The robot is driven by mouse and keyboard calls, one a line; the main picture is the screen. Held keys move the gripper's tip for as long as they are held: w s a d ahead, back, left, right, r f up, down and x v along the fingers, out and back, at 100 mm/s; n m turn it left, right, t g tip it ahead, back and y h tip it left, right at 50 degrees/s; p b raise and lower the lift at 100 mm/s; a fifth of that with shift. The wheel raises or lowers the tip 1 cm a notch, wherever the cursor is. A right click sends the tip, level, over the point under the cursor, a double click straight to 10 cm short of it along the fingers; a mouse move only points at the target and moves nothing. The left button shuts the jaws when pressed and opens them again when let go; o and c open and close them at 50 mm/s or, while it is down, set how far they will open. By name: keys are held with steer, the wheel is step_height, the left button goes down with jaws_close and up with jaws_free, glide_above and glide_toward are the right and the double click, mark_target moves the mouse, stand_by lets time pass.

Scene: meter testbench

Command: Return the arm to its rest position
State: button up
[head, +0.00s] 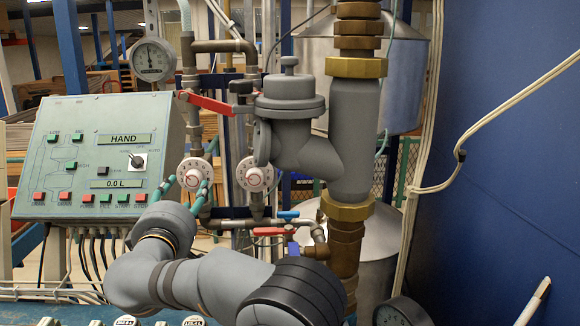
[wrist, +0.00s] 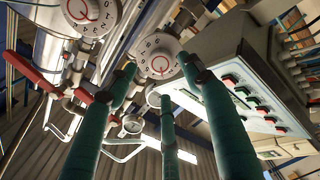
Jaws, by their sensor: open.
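My gripper (head: 188,187) has green fingers that point up at the left white dial knob (head: 194,174) in the head view. In the wrist view my gripper (wrist: 160,80) is open, with its fingers spread around the lower side of that numbered white dial (wrist: 158,57). Nothing shows held between the fingers. Whether a finger touches the dial I cannot tell. My grey arm reaches across the bottom of the head view and hides part of the piping behind it.
A second white dial (head: 254,175) sits close right. A green control panel (head: 97,160) reading HAND and 0.0 L stands left. A red lever (head: 205,103), a pressure gauge (head: 152,60) and a large grey valve pipe (head: 350,140) crowd the area. A blue wall (head: 500,180) closes the right.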

mark_target(192, 180)
steer(key=w, duration=0.4)
steer(key=w+p, duration=0.1)
steer(key=w, duration=0.1)
steer(key=shift+w+a+r, duration=0.15)
steer(key=shift+a+r, duration=0.1)
steer(key=shift+a, duration=0.15)
steer(key=shift+p, duration=0.6)
steer(key=shift+s+d+f+m+b, duration=0.1)
steer(key=shift+s+f+m+b, duration=0.05)
steer(key=shift+s+b, duration=0.3)
steer(key=shift+s+f+m+b, duration=0.15)
steer(key=shift+s+b, duration=0.05)
steer(key=shift+s, duration=0.3)
steer(key=shift+r, duration=0.1)
